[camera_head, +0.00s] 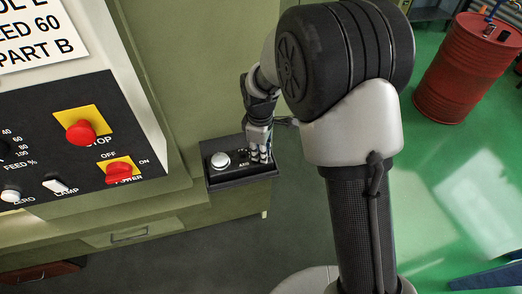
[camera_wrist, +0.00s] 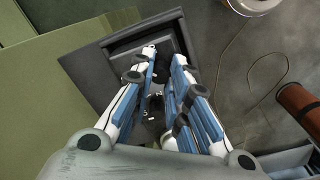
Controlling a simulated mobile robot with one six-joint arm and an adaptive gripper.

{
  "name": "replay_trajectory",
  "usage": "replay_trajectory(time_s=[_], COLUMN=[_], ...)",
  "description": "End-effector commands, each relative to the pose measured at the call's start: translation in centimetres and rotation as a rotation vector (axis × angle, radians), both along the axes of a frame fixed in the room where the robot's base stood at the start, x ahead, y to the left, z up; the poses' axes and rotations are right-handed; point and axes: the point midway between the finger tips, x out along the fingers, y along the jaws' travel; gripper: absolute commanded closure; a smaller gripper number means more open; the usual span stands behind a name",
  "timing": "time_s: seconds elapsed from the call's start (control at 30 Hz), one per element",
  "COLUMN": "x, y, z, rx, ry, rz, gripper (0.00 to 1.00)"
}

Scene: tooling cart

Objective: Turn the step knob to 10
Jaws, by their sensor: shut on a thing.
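A small black control box (camera_head: 238,172) sits on the ledge beside the machine and carries a white round dial (camera_head: 220,160) on its left. My gripper (camera_head: 260,154) reaches down onto the right part of this box, fingers pointing down. In the wrist view the gripper (camera_wrist: 165,62) has its blue-and-white fingers over the dark box (camera_wrist: 118,50), closed around a small part between them.
A machine panel at left has a red stop button (camera_head: 81,132) on yellow, a red power switch (camera_head: 119,171) and a lamp switch (camera_head: 56,185). A red drum (camera_head: 460,75) stands on the green floor at right. The floor in front of the box is clear.

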Motion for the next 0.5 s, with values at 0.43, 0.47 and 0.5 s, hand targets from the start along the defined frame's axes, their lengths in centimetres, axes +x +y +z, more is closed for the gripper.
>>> replay_trajectory(time_s=[0.43,0.47,0.5], x=[0.01,0.01,0.01], y=[0.02,0.02,0.02], z=[0.01,0.01,0.01], rx=[0.0,0.0,0.0], ry=[0.0,0.0,0.0], rz=[-0.038,-0.049,-0.067], gripper=[1.0,1.0,1.0])
